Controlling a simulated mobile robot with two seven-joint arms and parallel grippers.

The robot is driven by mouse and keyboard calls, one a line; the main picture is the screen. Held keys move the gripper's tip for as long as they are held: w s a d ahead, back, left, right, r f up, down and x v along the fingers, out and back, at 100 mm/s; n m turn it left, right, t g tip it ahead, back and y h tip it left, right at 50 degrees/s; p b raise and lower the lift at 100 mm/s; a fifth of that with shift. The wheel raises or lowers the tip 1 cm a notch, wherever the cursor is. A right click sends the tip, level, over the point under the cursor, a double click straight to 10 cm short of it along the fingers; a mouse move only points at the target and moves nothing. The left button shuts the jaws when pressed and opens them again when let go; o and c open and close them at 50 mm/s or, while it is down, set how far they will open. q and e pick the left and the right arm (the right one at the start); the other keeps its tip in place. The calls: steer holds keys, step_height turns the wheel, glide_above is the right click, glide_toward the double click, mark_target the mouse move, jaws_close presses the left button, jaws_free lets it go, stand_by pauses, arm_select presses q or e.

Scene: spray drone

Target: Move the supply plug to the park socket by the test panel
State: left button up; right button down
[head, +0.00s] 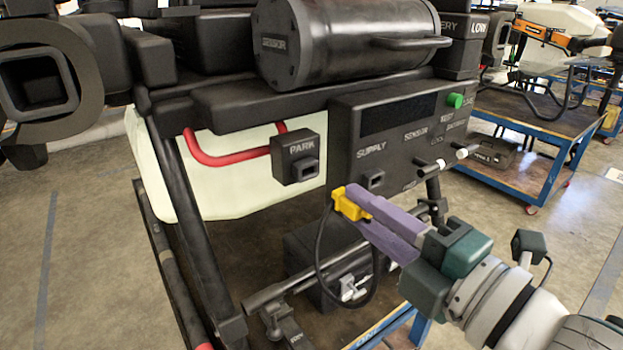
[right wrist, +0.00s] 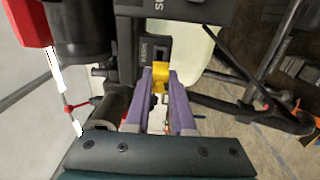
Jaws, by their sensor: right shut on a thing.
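My right gripper (head: 362,212) has purple fingers and is shut on the yellow supply plug (head: 350,203). A black cable hangs in a loop below the plug. The plug is held in front of the drone, apart from the supply socket (head: 374,180), which looks empty. The park socket (head: 308,170) is on a black box left of the test panel (head: 385,135), up and left of the plug, with its opening clear. In the right wrist view the plug (right wrist: 160,76) sits between the fingertips (right wrist: 161,80), with the park box (right wrist: 155,48) beyond it. My left gripper is not in view.
Black frame legs (head: 188,205) stand at left. The sensor cylinder (head: 345,42) is above the panel, and white-tipped knobs (head: 461,153) stick out at its right. A blue cart (head: 535,150) stands behind at right.

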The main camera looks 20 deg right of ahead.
mark_target(339, 190)
steer(key=shift+b+x, duration=0.6)
steer(key=shift+x, duration=1.35)
steer(key=shift+w+a, duration=0.15)
steer(key=shift+w, duration=0.1)
steer(key=shift+b+x, duration=0.55)
steer(key=shift+x, duration=0.65)
steer(key=c, duration=0.7)
jaws_free()
